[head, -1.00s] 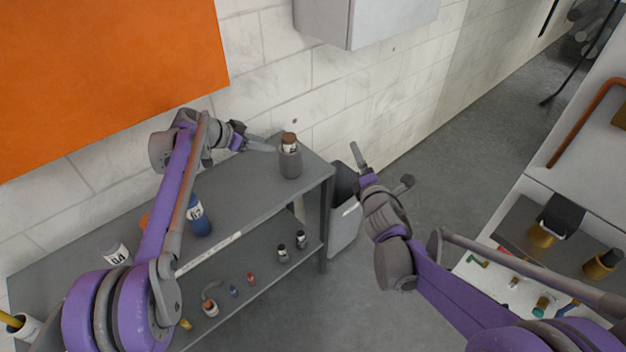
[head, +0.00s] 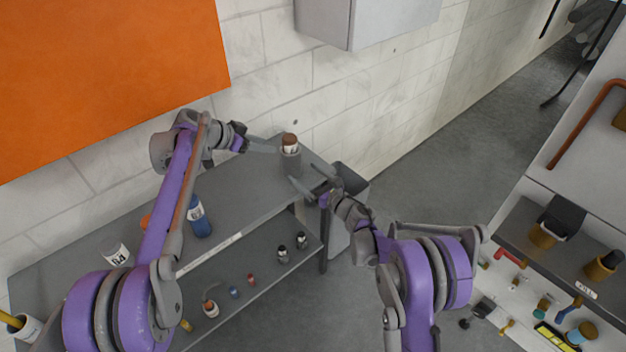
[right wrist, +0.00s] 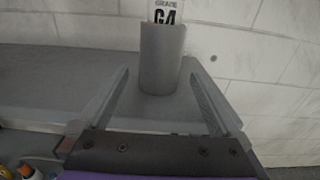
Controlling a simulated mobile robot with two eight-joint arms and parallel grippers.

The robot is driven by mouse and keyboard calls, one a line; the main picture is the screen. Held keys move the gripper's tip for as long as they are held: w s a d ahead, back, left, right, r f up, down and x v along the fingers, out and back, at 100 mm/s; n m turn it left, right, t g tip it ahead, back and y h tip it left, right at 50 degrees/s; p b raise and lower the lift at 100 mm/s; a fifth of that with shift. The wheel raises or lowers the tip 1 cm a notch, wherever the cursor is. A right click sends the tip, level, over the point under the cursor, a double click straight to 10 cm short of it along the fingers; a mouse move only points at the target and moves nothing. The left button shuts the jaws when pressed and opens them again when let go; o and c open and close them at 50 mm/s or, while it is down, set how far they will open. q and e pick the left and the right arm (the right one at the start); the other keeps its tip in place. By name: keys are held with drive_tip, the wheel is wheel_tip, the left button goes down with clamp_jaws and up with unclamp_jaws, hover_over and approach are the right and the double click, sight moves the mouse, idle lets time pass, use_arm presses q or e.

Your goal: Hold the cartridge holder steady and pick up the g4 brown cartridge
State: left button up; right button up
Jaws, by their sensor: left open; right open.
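The brown-topped cartridge (head: 289,142) stands upright in the grey cartridge holder (head: 291,162) at the right end of the shelf top. In the right wrist view the cartridge label (right wrist: 166,13) reads G4, and the holder (right wrist: 161,60) is straight ahead. My left gripper (head: 273,146) is open at the holder's left side; whether it touches cannot be told. My right gripper (head: 302,173) is open in front of the holder, low beside its base. In the wrist view its empty fingers (right wrist: 160,84) spread to either side of the holder's lower part, apart from it.
The grey shelf top (head: 250,190) also holds a blue bottle (head: 199,217) and a white G4-labelled container (head: 116,254). Several small bottles stand on the lower shelf (head: 262,262). A brick wall is close behind, and a grey bin (head: 350,180) stands right of the shelf.

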sight(296, 166)
drive_tip(key=x, duration=0.7)
drive_tip(key=shift+w+a, duration=0.15)
drive_tip(key=shift+w, duration=0.1)
